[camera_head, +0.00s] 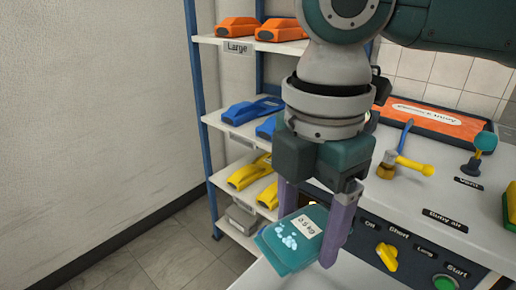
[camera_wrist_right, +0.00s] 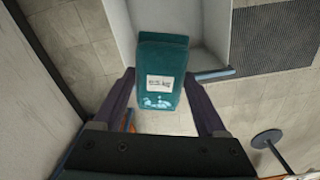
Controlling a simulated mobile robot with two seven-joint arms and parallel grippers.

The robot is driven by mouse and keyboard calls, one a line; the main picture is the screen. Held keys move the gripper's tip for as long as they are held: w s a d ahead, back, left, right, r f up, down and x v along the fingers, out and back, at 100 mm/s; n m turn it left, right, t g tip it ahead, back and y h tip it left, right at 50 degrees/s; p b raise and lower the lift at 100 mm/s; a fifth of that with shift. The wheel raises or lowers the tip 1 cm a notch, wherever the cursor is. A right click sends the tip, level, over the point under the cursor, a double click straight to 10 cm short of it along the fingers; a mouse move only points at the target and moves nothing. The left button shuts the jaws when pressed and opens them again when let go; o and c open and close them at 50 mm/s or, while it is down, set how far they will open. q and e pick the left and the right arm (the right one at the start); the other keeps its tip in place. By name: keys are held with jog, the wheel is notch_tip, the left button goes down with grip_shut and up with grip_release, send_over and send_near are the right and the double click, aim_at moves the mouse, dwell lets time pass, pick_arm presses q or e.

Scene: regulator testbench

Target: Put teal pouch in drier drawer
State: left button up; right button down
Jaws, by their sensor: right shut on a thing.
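The teal pouch (camera_head: 293,241) has a white label reading "0.5 kg" and pale blue drop-like marks. My right gripper (camera_head: 310,230) is shut on it, with one purple finger on each side, and holds it tilted in front of the bench. In the right wrist view, the pouch (camera_wrist_right: 161,62) sits between the fingers of the gripper (camera_wrist_right: 160,82). A pale flat surface (camera_head: 350,268) lies below the gripper in the head view; I cannot tell whether it is the drier drawer. My left gripper is not in view.
The drier's panel has a yellow knob (camera_head: 387,257) and a green start button (camera_head: 445,283). A yellow-headed hammer (camera_head: 410,163) lies on the bench top. Shelves (camera_head: 232,132) hold orange, blue and yellow parts at the back. The floor at left (camera_head: 170,262) is clear.

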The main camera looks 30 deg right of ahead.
jog(key=s+f+n+b, duration=0.1)
jog(key=f+n+b, duration=0.3)
jog(key=f+b, duration=0.4)
jog(key=s+f+n+b, duration=0.1)
jog(key=f+n+b, duration=0.3)
jog(key=f, duration=1.7)
jog(key=s+f+n+b, duration=0.2)
jog(key=f+n+b, duration=0.2)
jog(key=f+b, duration=1)
jog(key=shift+f, duration=0.75)
notch_tip(320, 180, down, 5)
jog(key=b, duration=0.3)
jog(key=shift+r, duration=0.2)
jog(key=shift+s+r, duration=0.1)
jog(key=shift+c, duration=1.8)
grip_release()
jog(key=shift+d+f, duration=0.1)
jog(key=shift+f, duration=0.1)
jog(key=o, duration=0.4)
jog(key=shift+c, duration=0.2)
